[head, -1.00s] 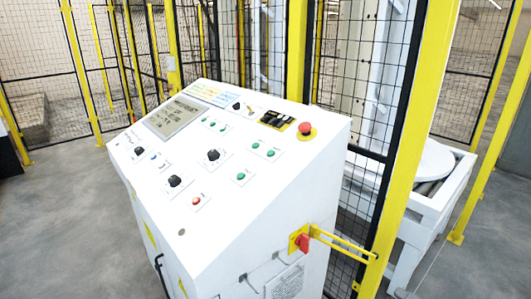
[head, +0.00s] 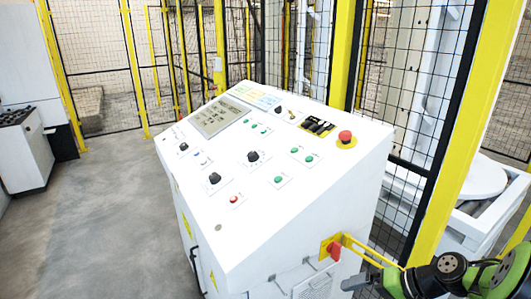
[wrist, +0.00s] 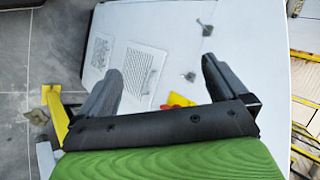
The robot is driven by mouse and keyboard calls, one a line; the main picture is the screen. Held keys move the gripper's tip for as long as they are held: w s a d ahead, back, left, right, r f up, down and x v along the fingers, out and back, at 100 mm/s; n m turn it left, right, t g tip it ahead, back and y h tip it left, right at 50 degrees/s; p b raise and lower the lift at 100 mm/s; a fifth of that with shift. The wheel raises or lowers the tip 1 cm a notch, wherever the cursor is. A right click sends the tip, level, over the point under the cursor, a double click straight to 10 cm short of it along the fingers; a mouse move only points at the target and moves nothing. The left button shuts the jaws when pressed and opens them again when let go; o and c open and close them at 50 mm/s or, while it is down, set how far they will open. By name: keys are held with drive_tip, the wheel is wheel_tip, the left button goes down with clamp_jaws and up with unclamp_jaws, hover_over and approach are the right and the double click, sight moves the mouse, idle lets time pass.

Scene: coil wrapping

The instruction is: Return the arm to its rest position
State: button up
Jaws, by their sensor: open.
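My arm, green and black, shows at the lower right of the head view, with my gripper (head: 358,283) at its left end near the lower right side of the white control cabinet (head: 290,215). In the wrist view my gripper (wrist: 162,68) has its two dark fingers wide apart with nothing between them. Beyond them is the cabinet's white side with vent grilles (wrist: 128,70). A red rotary switch (head: 334,251) on a yellow plate is on the cabinet side, close to my gripper. In the wrist view the red switch (wrist: 178,100) is partly hidden behind the gripper body.
A yellow bar (head: 372,252) sticks out beside the switch, close to my arm. Yellow posts and black mesh fencing (head: 105,60) stand behind the cabinet. A white machine with a round table (head: 470,180) is at the right. The grey floor (head: 110,215) at the left is clear.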

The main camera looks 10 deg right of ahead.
drive_tip(key=s+a+r+n+g+h+p, duration=0.1)
drive_tip(key=s+a+r+n+g+h, duration=0.2)
drive_tip(key=a+r, duration=0.75)
drive_tip(key=s+a+r+n+t+h+p, duration=0.1)
drive_tip(key=s+a+r+n+t+h, duration=0.2)
drive_tip(key=s, duration=0.8)
drive_tip(key=a+r+h, duration=0.1)
drive_tip(key=a+r, duration=0.1)
drive_tip(key=a, duration=0.1)
drive_tip(key=shift+s+a, duration=0.15)
drive_tip(key=shift+s, duration=0.2)
drive_tip(key=shift+r, duration=0.1)
